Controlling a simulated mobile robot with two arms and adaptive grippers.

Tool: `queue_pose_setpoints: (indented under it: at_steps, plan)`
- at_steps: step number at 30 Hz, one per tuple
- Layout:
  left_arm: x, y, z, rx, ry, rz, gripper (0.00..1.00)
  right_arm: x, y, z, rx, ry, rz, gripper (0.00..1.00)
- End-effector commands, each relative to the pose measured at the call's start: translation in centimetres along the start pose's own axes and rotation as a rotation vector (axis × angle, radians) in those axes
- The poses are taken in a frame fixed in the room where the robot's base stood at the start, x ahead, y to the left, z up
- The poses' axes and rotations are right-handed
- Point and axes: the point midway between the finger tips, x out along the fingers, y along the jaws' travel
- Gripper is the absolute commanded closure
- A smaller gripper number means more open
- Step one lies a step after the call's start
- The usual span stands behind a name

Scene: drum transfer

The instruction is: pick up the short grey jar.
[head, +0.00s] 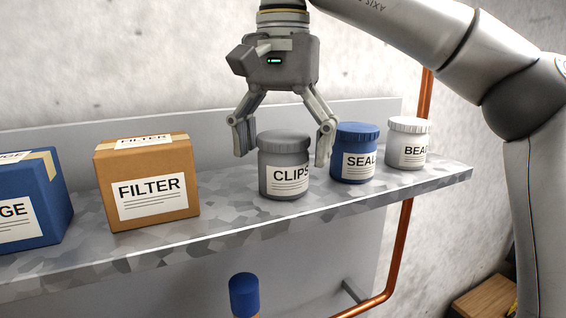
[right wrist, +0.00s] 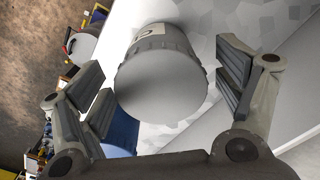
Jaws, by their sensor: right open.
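The short grey jar (head: 284,165), labelled CLIPS, stands upright on the metal shelf (head: 240,226) in the head view. My right gripper (head: 283,145) is above it and open, one finger to each side of its lid. In the right wrist view the grey lid (right wrist: 160,85) lies between the open fingers, with gaps on both sides. I cannot tell whether a finger touches the jar in the head view. My left gripper is not in view.
A blue jar (head: 355,153) labelled SEAL stands close right of the grey jar, with a white jar (head: 409,142) beyond it. A brown FILTER box (head: 147,180) and a blue box (head: 33,200) stand to the left. Shelf between the brown box and grey jar is clear.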

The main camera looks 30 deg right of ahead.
Motion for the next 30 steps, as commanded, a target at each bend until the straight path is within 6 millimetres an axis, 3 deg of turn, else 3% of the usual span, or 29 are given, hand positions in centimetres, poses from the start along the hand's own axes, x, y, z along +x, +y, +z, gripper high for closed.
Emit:
queue_pose_setpoints:
  at_steps: [7, 18, 30]
  plan:
    - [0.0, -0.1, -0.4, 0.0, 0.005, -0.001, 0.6, 2.4, 0.0, -0.1, -0.001, -0.002, 0.001, 0.13]
    - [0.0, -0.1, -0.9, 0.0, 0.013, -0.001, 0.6, 2.8, 0.0, 0.0, 0.0, 0.0, -0.001, 0.14]
    - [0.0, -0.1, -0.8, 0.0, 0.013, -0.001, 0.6, 2.8, 0.0, 0.0, 0.0, 0.0, -0.001, 0.65]
